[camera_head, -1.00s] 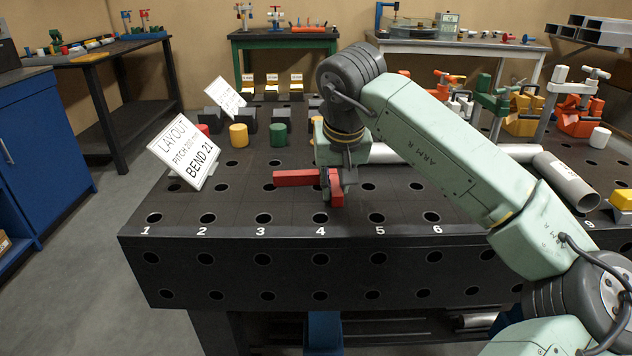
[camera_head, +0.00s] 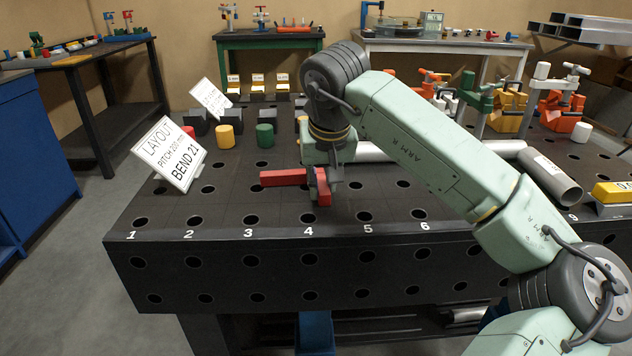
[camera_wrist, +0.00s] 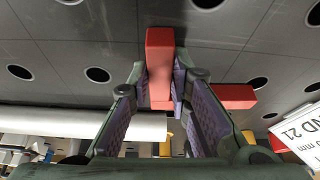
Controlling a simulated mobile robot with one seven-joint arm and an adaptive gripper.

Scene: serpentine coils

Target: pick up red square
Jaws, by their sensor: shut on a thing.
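The red square (camera_head: 284,177) is an L-shaped red piece on the dark bench top near hole 4. One leg points left and the other points toward the bench front. My gripper (camera_head: 319,184) reaches down over the corner end of it, and its fingers partly hide the front leg. In the wrist view the red square (camera_wrist: 160,52) shows one leg running between the fingers of my gripper (camera_wrist: 163,85), and the other leg (camera_wrist: 232,96) sticks out to the right. My gripper is shut on the first leg. I cannot tell whether the piece is clear of the bench.
The white layout sign (camera_head: 168,152) stands to the left on the bench (camera_head: 240,212). A yellow cylinder (camera_head: 225,136) and a green cylinder (camera_head: 265,135) stand behind. A grey pipe (camera_head: 550,175) lies to the right. The bench front around the numbered holes is clear.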

